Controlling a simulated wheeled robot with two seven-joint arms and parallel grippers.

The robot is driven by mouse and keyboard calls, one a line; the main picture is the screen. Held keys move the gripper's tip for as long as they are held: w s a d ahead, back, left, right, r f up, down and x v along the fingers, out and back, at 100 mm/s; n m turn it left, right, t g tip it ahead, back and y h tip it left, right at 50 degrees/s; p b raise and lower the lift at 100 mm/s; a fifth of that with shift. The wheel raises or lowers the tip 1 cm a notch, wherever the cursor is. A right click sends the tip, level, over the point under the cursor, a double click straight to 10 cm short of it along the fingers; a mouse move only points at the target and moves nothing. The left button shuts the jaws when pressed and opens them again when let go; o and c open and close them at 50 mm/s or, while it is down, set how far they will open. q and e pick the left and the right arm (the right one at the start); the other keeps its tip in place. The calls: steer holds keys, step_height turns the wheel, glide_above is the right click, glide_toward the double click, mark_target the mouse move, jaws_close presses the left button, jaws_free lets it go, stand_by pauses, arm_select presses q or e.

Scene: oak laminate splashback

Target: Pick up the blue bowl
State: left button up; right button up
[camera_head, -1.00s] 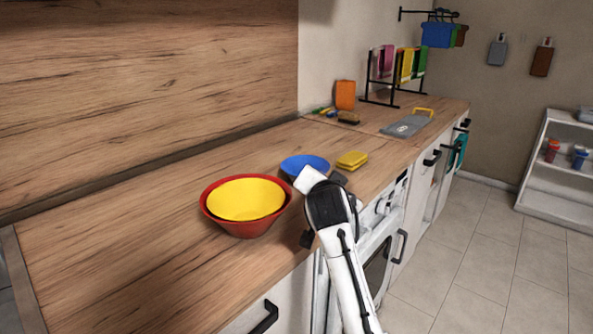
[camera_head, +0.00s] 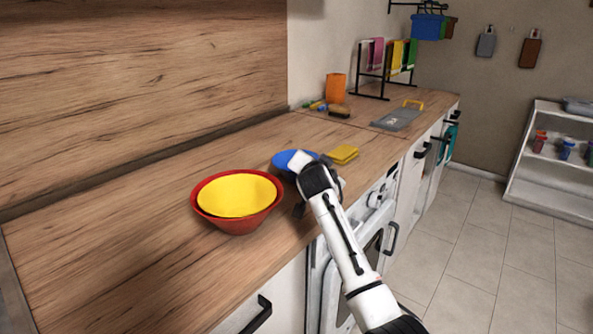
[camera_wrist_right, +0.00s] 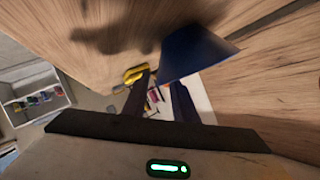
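The blue bowl (camera_head: 286,160) sits on the wooden counter behind the nested yellow and red bowls. My right gripper (camera_head: 303,162) is at its right rim in the head view and hides part of it. In the right wrist view the blue bowl (camera_wrist_right: 195,52) reaches in at the fingertips. There the gripper (camera_wrist_right: 160,84) has its two dark fingers apart, with the bowl's edge overlapping the gap and hiding the right fingertip. I cannot tell whether a finger touches the bowl. My left gripper is not in view.
A yellow bowl (camera_head: 237,195) sits inside a red bowl (camera_head: 238,224) close by on the left. Yellow sponges (camera_head: 344,153) lie just right of the blue bowl. The left counter is clear.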

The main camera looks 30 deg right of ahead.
jaws_close()
stand_by(0.5)
